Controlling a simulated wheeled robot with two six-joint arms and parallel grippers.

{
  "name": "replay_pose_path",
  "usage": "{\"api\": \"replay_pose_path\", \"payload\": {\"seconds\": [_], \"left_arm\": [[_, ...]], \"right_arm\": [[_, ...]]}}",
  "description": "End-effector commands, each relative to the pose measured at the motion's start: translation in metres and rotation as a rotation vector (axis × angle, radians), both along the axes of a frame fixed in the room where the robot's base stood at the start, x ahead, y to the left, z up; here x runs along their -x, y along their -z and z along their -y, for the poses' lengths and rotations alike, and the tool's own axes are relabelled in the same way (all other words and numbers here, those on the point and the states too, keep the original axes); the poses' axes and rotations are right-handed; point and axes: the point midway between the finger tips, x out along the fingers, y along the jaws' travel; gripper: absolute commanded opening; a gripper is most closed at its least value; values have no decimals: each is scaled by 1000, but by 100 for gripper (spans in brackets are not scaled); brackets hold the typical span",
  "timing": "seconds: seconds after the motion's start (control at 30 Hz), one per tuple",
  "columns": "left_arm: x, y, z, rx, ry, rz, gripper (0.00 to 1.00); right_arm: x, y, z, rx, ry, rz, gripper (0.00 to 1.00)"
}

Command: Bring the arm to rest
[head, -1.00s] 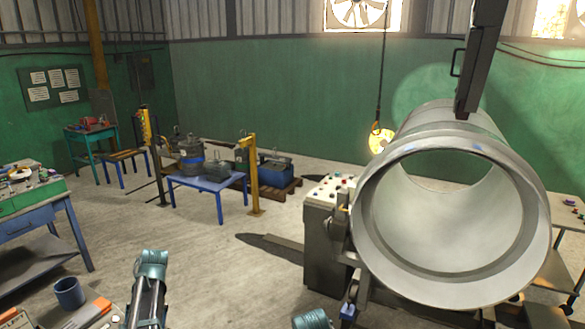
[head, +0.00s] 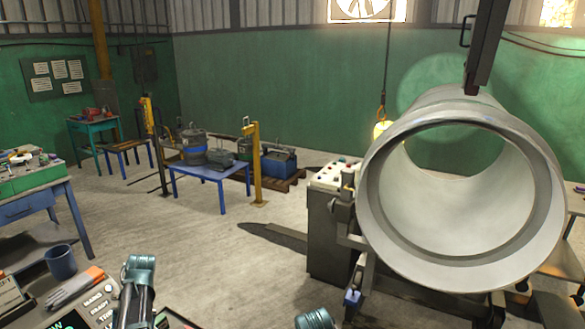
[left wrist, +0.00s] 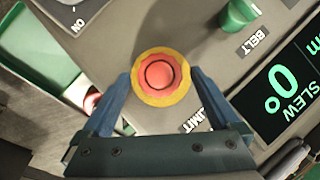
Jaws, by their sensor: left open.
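In the left wrist view, a round red button with a yellow ring (left wrist: 160,76) sits on a grey control panel (left wrist: 150,30). My left gripper (left wrist: 160,80) is open, with one blue finger on each side of the button; I cannot tell whether they touch it. A green knob (left wrist: 238,14) by the word BELT and a display reading SLEW 0° (left wrist: 285,95) are to the right. In the head view, part of my left arm shows at the bottom left, over a lettered panel (head: 95,312); the jaws are hidden. A piece of an arm shows at bottom centre, without its gripper.
A large grey pipe section (head: 375,190) stands at the right, beside a control cabinet (head: 325,235). A blue mug (head: 60,262) and gloves (head: 75,288) lie near my left arm. A blue table (head: 205,172) stands farther back. Open concrete floor lies between.

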Motion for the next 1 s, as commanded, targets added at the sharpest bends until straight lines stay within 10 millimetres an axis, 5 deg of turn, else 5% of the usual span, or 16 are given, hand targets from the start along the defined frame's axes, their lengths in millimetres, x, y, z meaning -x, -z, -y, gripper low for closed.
{"api": "replay_pose_path", "payload": {"seconds": [0.03,0.13,0.53,1.0], "left_arm": [[2,13,-2,0,-1,0,96],[4,3,-4,31,-110,60,96],[7,5,-5,143,-512,278,96],[6,5,-6,170,-608,330,96]], "right_arm": [[0,13,0,0,-2,0,89],[0,-1,0,0,-1,0,89],[0,-8,0,0,2,0,89],[0,-7,0,0,2,0,89]]}}
